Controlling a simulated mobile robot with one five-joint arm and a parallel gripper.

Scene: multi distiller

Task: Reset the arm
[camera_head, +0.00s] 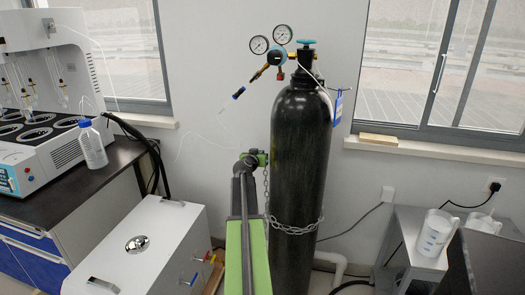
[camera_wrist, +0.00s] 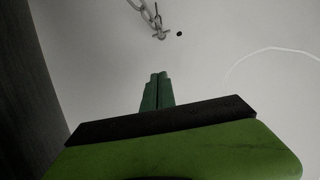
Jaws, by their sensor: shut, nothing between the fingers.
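My arm (camera_head: 248,235), green and dark grey, reaches forward and up from the bottom centre of the head view, just left of the black gas cylinder (camera_head: 300,170). In the wrist view my gripper (camera_wrist: 157,78) has its two green fingers together with nothing between them. The fingertips point toward the pale wall (camera_wrist: 215,70), below a chain end. In the head view the fingertips cannot be made out. The gap between the fingers and the wall is hard to judge.
A chain (camera_head: 292,227) loops around the cylinder, and its end (camera_wrist: 158,30) hangs at the wall. A white box (camera_head: 140,245) stands at left, near the bench with the distiller (camera_head: 35,150) and a wash bottle (camera_head: 92,145). A metal table with a jug (camera_head: 434,233) is at right.

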